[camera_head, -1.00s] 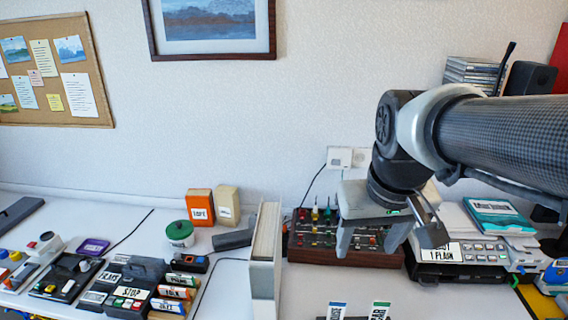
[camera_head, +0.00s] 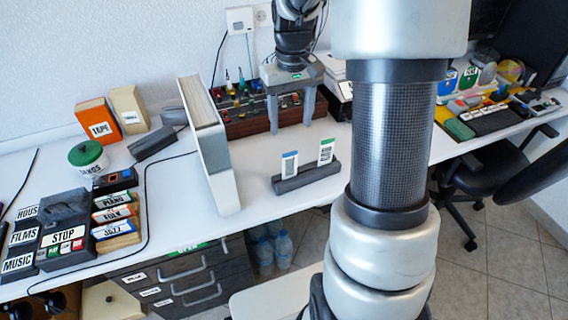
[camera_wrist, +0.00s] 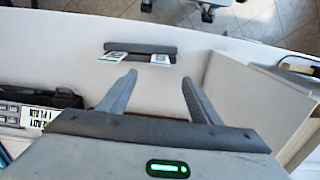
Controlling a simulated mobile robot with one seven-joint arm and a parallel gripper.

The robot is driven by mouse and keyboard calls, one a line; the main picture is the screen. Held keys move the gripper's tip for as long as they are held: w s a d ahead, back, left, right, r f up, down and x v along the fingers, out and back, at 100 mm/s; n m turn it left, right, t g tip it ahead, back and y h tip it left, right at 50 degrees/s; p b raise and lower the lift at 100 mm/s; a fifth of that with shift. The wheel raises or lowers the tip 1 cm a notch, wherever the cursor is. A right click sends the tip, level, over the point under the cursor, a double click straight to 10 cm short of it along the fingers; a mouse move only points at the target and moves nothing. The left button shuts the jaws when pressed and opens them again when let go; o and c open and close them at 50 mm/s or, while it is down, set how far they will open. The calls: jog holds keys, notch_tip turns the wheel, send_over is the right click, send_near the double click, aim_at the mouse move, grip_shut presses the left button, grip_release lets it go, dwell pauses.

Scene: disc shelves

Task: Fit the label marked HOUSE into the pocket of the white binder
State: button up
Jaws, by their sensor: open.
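The white binder (camera_head: 212,150) stands upright on the desk; in the wrist view a tall pale box shape that looks like it (camera_wrist: 255,100) is at the right. A dark holder (camera_head: 306,177) in front of it carries two upright label cards, one blue-topped (camera_head: 290,165) and one green-topped (camera_head: 326,152). Their lettering is too small to read, so I cannot tell which is HOUSE. The holder also shows in the wrist view (camera_wrist: 140,48). My gripper (camera_head: 291,128) is open and empty, above the desk behind the holder. The fingers show in the wrist view (camera_wrist: 160,78), pointing towards the cards without touching them.
A sign reading HOUS (camera_head: 27,212) lies among the labelled devices at left. A mixer with knobs (camera_head: 245,118) stands behind my gripper. A cable (camera_head: 147,200) runs left of the binder. The desk around the holder is clear. Drawers (camera_head: 180,280) sit below.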

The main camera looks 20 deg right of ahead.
aim_at(290, 163)
notch_tip(290, 163, down, 16)
jog(key=b, duration=0.3)
jog(key=shift+r, duration=0.1)
jog(key=c, duration=1.1)
notch_tip(290, 163, up, 9)
jog(key=shift+a+r+p, duration=0.1)
jog(key=shift+p, duration=0.85)
jog(key=a+r, duration=0.5)
jog(key=a, duration=0.5)
notch_tip(290, 163, up, 6)
jog(key=s+p, duration=0.3)
jog(key=p, duration=1.3)
jog(key=shift+d, duration=0.3)
